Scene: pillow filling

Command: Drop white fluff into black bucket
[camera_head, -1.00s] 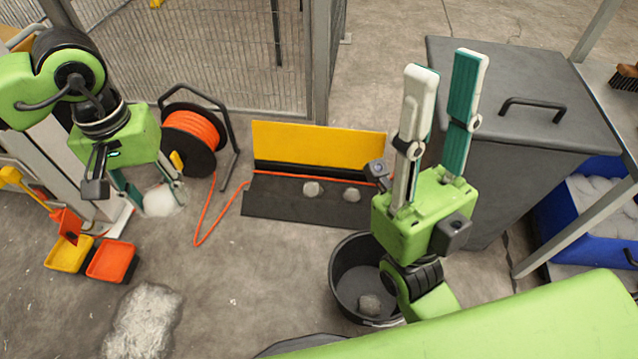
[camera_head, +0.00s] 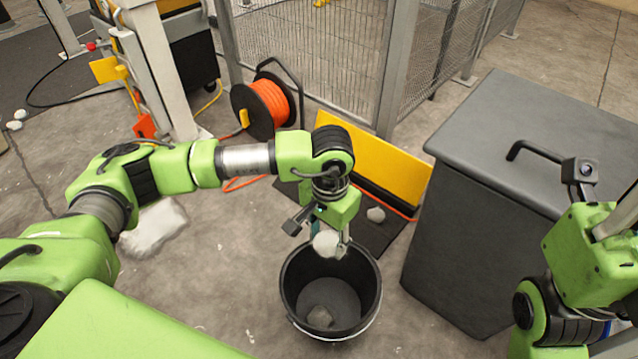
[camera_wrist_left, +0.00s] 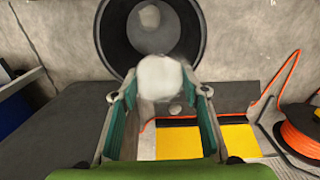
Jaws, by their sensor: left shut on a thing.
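My left gripper (camera_head: 328,240) is shut on a clump of white fluff (camera_head: 325,244) at the far rim of the black bucket (camera_head: 292,300). In the left wrist view the fluff (camera_wrist_left: 160,76) sits between the green-padded fingertips, in front of the near part of the bucket's opening (camera_wrist_left: 110,40). A greyish fluff lump (camera_head: 320,317) lies on the bucket floor. My right gripper (camera_head: 615,225) is at the right edge of the head view, and its fingers are mostly cut off.
A large grey lidded bin (camera_head: 500,230) stands right of the bucket. Behind are a yellow and black panel (camera_head: 370,160) with a fluff lump (camera_head: 376,214) on its dark base, and an orange cable reel (camera_head: 268,105). A pale bag-like heap (camera_head: 155,228) lies left on the floor.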

